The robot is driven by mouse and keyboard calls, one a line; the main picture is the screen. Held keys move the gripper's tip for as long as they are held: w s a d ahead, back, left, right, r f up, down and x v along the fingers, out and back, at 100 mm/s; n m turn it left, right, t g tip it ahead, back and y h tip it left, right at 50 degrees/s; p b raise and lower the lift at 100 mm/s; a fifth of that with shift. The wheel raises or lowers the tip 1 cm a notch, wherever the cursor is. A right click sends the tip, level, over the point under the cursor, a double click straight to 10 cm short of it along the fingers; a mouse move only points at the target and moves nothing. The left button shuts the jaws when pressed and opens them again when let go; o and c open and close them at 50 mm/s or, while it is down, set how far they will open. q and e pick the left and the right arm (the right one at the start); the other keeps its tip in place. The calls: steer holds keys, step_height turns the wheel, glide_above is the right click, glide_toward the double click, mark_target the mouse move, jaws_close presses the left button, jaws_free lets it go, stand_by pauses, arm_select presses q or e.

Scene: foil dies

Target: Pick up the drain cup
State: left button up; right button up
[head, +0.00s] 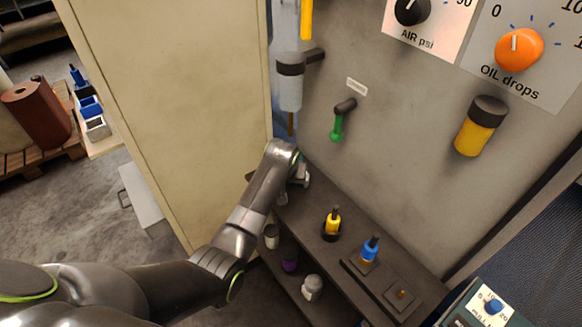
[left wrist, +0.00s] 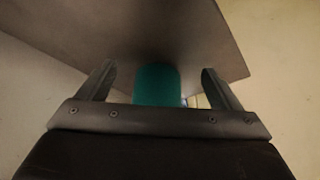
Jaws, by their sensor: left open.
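In the left wrist view a teal, round-sided thing (left wrist: 157,85), which looks like the drain cup, stands between the two fingers of my left gripper (left wrist: 160,88). The fingers are apart, one on each side of it, with a gap showing on both sides. In the head view my left gripper (head: 297,178) is at the left end of the dark shelf, below the hanging filter bowl (head: 290,92). The arm and gripper hide the cup there. My right gripper is not in view.
The dark shelf (head: 310,205) also carries a yellow bottle (head: 332,222) and a blue bottle (head: 370,249). A white-capped jar (head: 312,287) and a purple can (head: 290,262) stand lower. A beige cabinet panel (head: 170,90) rises close to my left arm.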

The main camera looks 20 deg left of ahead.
arm_select(q)
steer(key=w, duration=0.2)
steer(key=shift+w+a+f, duration=0.15)
steer(key=shift+w+f, duration=0.05)
steer(key=shift+w, duration=0.2)
steer(key=shift+w+r, duration=0.1)
steer(key=shift+w+a+b, duration=0.2)
steer(key=shift+w, duration=1)
steer(key=shift+w+a+b, duration=0.15)
steer(key=shift+w+a, duration=0.05)
steer(key=shift+w, duration=0.95)
steer(key=shift+w+f, duration=0.15)
steer(key=shift+f, duration=0.4)
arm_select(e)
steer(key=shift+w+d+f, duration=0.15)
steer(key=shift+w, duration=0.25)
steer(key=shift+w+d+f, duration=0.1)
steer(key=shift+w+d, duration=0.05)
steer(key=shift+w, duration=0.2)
arm_select(q)
steer(key=c, duration=1.2)
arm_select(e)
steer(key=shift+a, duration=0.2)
arm_select(q)
steer(key=shift+r+p, duration=0.1)
steer(key=shift+p, duration=0.3)
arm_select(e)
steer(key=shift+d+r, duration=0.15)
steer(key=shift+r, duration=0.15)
